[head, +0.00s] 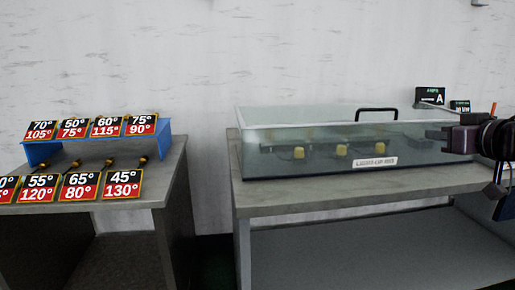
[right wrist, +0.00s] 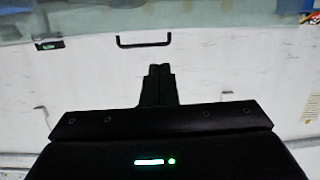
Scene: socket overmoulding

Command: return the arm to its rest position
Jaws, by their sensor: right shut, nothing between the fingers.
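My right gripper (head: 435,136) comes in from the right edge in the head view, in front of the right end of the glass box. In the right wrist view its two dark fingers (right wrist: 160,70) are together with nothing between them. My left gripper is in neither view. A glass box (head: 290,165) with a black handle (head: 377,111) and a white label stands on the grey bench. The handle also shows in the right wrist view (right wrist: 143,43), beyond the fingertips.
Several yellow-topped parts (head: 341,151) sit inside the box. Dark signs (head: 430,96) stand behind its right end. At left, a separate table (head: 165,185) carries a blue stand (head: 163,138) and several angle cards (head: 122,184). A gap parts the two benches.

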